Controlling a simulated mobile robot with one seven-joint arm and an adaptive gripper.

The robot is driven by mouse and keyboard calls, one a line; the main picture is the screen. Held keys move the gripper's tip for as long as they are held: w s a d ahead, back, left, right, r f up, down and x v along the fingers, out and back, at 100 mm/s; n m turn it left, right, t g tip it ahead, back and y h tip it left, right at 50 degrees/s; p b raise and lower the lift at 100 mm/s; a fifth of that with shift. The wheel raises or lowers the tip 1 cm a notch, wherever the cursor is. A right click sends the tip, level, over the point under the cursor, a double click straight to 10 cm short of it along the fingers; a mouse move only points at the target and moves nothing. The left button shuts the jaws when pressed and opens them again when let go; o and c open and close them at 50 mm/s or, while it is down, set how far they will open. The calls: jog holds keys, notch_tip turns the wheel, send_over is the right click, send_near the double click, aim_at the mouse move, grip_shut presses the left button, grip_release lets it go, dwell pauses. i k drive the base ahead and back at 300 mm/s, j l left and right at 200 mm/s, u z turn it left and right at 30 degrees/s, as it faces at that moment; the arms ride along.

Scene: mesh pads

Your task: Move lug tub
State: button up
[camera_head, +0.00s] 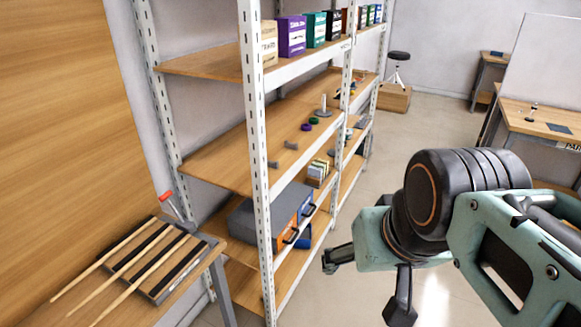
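I cannot single out a lug tub for certain in the head view. On the lower shelf of the white metal rack (254,150) sits a grey-topped box (262,213) with an orange front and dark handles. A small holder with upright pieces (318,172) stands further back on a shelf. My gripper (366,286) hangs in the aisle right of the rack, its two dark fingers spread wide apart. Nothing shows between them, and it is apart from the shelves.
Several coloured boxes (291,37) line the top shelf. Small purple and green rings (310,124) lie on the middle shelf. A bench (213,250) with wooden strips and a red-handled tool is at left. Another table (541,118) is at right. The aisle floor (422,120) is clear.

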aim_at(304, 241)
jog(key=i+l+u, duration=0.1)
jog(key=i+l, duration=0.25)
jog(key=i, duration=0.3)
jog(key=i+l, duration=0.45)
jog(key=i, duration=0.15)
jog(key=i+l+u, duration=0.15)
jog(key=i+l, duration=0.25)
jog(key=i, duration=0.25)
